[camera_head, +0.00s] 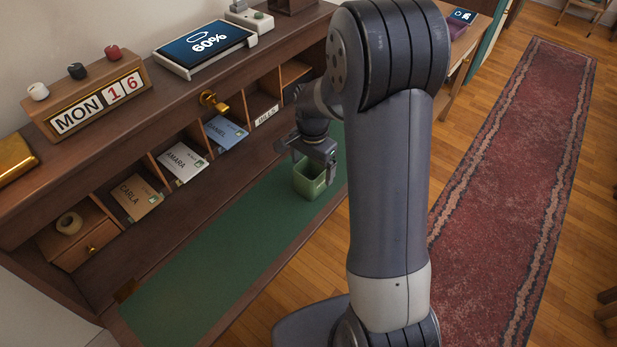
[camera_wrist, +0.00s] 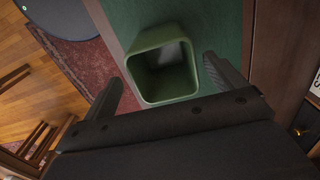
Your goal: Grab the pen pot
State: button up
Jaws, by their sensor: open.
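The pen pot is a green, square, open-topped pot (camera_head: 309,184) standing upright on the green desk mat, in the middle of the head view. In the wrist view the pot (camera_wrist: 162,66) shows from above, with its inside looking empty. My gripper (camera_head: 318,152) is right above the pot in the head view. In the wrist view my gripper (camera_wrist: 163,80) is open, with one finger on each side of the pot. A gap shows between each finger and the pot. My forearm stands just right of the pot in the head view.
The green mat (camera_head: 205,275) is otherwise clear. Behind it, pigeonholes hold envelopes, including one marked Amara (camera_head: 183,161), and a tape roll (camera_head: 69,223). A calendar block (camera_head: 95,97) and a tablet (camera_head: 205,46) sit on the upper shelf. A red rug (camera_head: 510,190) lies on the floor.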

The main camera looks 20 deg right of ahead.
aim_at(311, 177)
jog(key=shift+w+a+f+p, duration=0.1)
jog(key=shift+f+p, duration=0.1)
jog(key=shift+f, duration=1.25)
jog(key=shift+w+f+p, duration=0.1)
jog(key=shift+f+p, duration=0.05)
jog(key=shift+f, duration=1.25)
jog(key=c, duration=1.2)
jog(key=shift+r, duration=0.15)
